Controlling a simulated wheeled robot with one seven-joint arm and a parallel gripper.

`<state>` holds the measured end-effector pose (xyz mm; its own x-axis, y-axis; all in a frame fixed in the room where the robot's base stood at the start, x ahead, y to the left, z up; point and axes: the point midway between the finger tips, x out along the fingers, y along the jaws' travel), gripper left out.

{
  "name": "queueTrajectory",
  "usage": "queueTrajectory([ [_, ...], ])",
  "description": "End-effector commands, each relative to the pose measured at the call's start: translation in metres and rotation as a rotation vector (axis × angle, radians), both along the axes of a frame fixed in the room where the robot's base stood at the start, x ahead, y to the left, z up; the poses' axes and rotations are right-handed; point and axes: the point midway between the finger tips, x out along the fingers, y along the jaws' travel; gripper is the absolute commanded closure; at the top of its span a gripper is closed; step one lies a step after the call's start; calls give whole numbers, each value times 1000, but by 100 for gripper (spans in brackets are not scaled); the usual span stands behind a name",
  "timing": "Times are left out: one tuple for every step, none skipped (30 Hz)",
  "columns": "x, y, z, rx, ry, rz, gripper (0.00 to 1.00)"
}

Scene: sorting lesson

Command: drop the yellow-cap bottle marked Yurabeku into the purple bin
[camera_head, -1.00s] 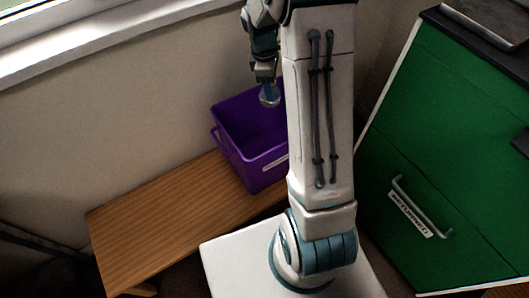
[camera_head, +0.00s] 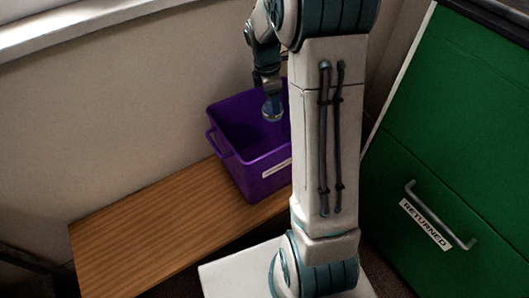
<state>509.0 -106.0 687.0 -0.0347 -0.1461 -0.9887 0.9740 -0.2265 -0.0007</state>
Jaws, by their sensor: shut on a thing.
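The purple bin (camera_head: 238,158) stands on a wooden bench, with a white label on its front that I cannot read. My gripper (camera_head: 270,93) is above the bin, pointing down, and is shut on a bottle (camera_head: 273,111). The bottle's clear, rounded lower end shows over the bin's opening, at about the height of the rim in the picture. Its cap and marking are hidden by the gripper or too small to tell. My arm hides the right side of the bin.
The wooden bench (camera_head: 150,232) is bare to the left of the bin. A green drawer cabinet (camera_head: 440,130) with a handle and a label reading "RETURNED" (camera_head: 425,224) stands on the right. A wall and window sill (camera_head: 120,32) lie behind the bench.

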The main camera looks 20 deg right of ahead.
Motion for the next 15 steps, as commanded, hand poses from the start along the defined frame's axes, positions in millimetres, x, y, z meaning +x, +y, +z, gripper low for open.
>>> queueTrajectory([
  [0, 0, -8, 0, 0, 0, 69],
  [0, 0, -9, 0, 0, 0, 69],
  [0, 0, -11, 0, 0, 0, 69],
  [0, 0, -11, 0, 0, 0, 69],
  [0, 0, -11, 0, 0, -1, 69],
  [0, 0, -11, 0, 0, -1, 69],
  [0, 0, -11, 0, 0, -1, 69],
  [0, 0, -10, 0, 0, -1, 69],
  [0, 0, -10, 0, 0, -1, 69],
  [0, 0, -10, 0, 0, -1, 69],
  [0, 0, -10, 0, 0, -1, 69],
  [0, 0, -10, 0, 0, -1, 39],
  [0, 0, -10, 0, 0, -1, 30],
  [0, 0, -10, 0, 0, -1, 22],
  [0, 0, -10, 0, 0, -1, 19],
])
